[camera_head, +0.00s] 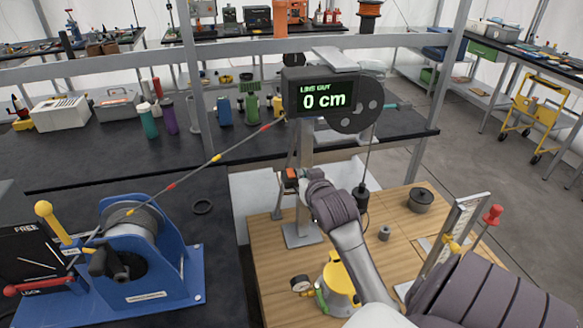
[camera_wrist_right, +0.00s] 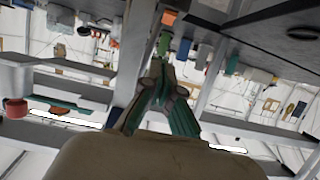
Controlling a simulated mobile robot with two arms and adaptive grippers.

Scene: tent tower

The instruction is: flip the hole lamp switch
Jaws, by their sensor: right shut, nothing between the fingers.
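A small dark box with an orange part (camera_head: 289,178) sits at the left side of the grey post, low down; it looks like the lamp switch, but its lever position is too small to tell. My right arm reaches in from the lower right, and my right gripper (camera_head: 306,175) is beside this box at the post. I cannot tell whether they touch. In the right wrist view the fingers of my right gripper (camera_wrist_right: 158,72) meet at the tips, shut and empty. No switch stands out clearly there. My left gripper is not in view.
A "LINE OUT 0 cm" display (camera_head: 324,101) and dark pulley wheel (camera_head: 355,104) top the post. A line runs to a blue winch (camera_head: 145,245) at left. The wooden table (camera_head: 270,265) holds a yellow-capped fitting (camera_head: 340,280), a dark pot (camera_head: 420,200) and a ruler stand (camera_head: 455,235).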

